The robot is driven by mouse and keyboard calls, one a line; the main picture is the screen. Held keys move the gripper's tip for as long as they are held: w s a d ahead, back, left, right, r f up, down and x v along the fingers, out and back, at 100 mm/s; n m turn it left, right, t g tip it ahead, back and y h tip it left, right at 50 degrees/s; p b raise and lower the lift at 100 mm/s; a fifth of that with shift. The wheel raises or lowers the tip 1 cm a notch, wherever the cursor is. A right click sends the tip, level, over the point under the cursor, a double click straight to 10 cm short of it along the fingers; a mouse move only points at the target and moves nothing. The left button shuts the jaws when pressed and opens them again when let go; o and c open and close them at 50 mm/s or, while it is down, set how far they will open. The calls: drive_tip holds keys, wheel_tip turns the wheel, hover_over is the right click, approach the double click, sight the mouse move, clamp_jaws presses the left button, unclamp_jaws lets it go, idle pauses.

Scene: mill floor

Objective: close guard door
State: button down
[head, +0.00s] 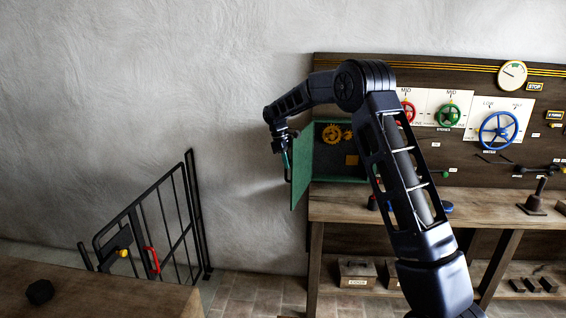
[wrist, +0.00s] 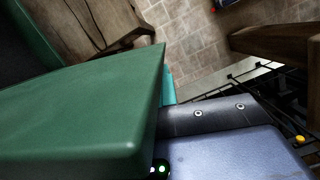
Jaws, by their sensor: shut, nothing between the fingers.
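The green guard door (head: 301,168) stands open, swung out from the left side of a green box on the wooden panel. Gold gears (head: 332,134) show inside the box. My gripper (head: 287,178) points down at the outer left side of the door, close to it; I cannot tell if they touch. It is shut and holds nothing. In the wrist view the door (wrist: 80,110) fills the left side and hides part of my gripper.
A black gate (head: 160,225) with a red handle stands at the left. A wooden table (head: 90,290) is at the front left. A workbench (head: 335,207) runs under the panel, with coloured wheels above it. Bare wall lies left of the door.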

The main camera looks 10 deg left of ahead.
idle(0.3)
drive_tip(key=w+d+n+t, duration=0.25)
drive_tip(key=d+n, duration=0.75)
drive_tip(key=d, duration=1.7)
drive_tip(key=w+d+n+y, duration=0.1)
drive_tip(key=w+d+n, duration=0.3)
drive_tip(key=w+d, duration=0.3)
drive_tip(key=w+d+n+t+y, duration=0.1)
drive_tip(key=w+d+n, duration=0.3)
drive_tip(key=w, duration=1)
drive_tip(key=shift+d, duration=1.45)
